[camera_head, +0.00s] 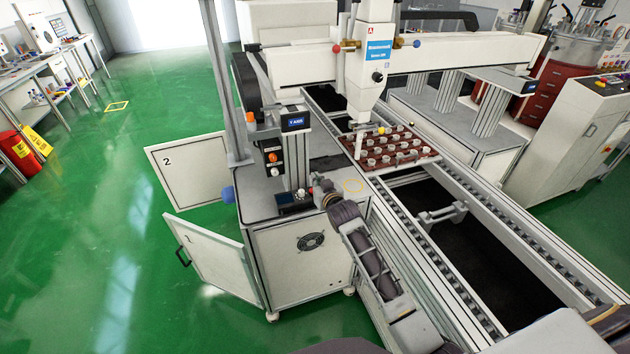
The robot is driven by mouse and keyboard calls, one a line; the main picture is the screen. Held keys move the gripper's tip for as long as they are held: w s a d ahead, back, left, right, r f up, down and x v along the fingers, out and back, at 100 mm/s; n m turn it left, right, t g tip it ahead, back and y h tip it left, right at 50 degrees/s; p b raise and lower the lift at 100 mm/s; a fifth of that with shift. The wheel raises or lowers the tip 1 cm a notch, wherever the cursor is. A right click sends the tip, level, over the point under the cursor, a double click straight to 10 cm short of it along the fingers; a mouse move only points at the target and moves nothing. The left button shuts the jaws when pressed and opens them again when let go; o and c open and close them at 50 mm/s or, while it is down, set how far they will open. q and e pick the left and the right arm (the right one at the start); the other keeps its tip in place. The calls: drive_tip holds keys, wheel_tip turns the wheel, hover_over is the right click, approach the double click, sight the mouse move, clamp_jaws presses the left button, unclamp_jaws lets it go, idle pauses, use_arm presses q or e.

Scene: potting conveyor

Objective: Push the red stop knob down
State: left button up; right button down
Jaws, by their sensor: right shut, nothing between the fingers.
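An orange-red knob (272,157) sits on the dark front of a small control box on the post at the left of the machine cabinet. I take it for the red stop knob, though it is small here. My right gripper (316,184) is shut and empty, low over the cabinet top, to the right of and below that knob in the picture. It is apart from the knob. The fingertips are small and partly lost against the machine parts behind them. My left gripper is not in view.
The cabinet (290,240) has two open doors at its left. A brown tray (428,157) of several white pieces stands on the conveyor under the white gantry head (369,60). Another orange knob (250,117) is above the control box.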

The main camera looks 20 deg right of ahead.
drive_tip(key=v, duration=0.7)
drive_tip(key=shift+s+b, duration=0.4)
drive_tip(key=shift+r, duration=0.1)
idle(0.5)
wheel_tip(320, 180, down, 23)
drive_tip(key=s+n+g, duration=0.2)
drive_tip(key=g, duration=0.1)
drive_tip(key=s+d+f+g, duration=0.1)
drive_tip(key=s+f+g, duration=0.1)
drive_tip(key=s+f, duration=0.6)
drive_tip(key=s+f+g, duration=0.1)
drive_tip(key=s+f, duration=0.2)
drive_tip(key=f, duration=0.8)
drive_tip(key=s+d+f+g, duration=0.1)
drive_tip(key=s+f+g, duration=0.1)
drive_tip(key=s+f, duration=0.75)
drive_tip(key=s+d+f+g, duration=0.1)
drive_tip(key=s+f+g, duration=0.2)
drive_tip(key=s+f, duration=0.65)
drive_tip(key=s+f+g, duration=0.3)
drive_tip(key=s, duration=2.1)
drive_tip(key=shift+s+d+h, duration=0.15)
drive_tip(key=shift+d+h, duration=0.15)
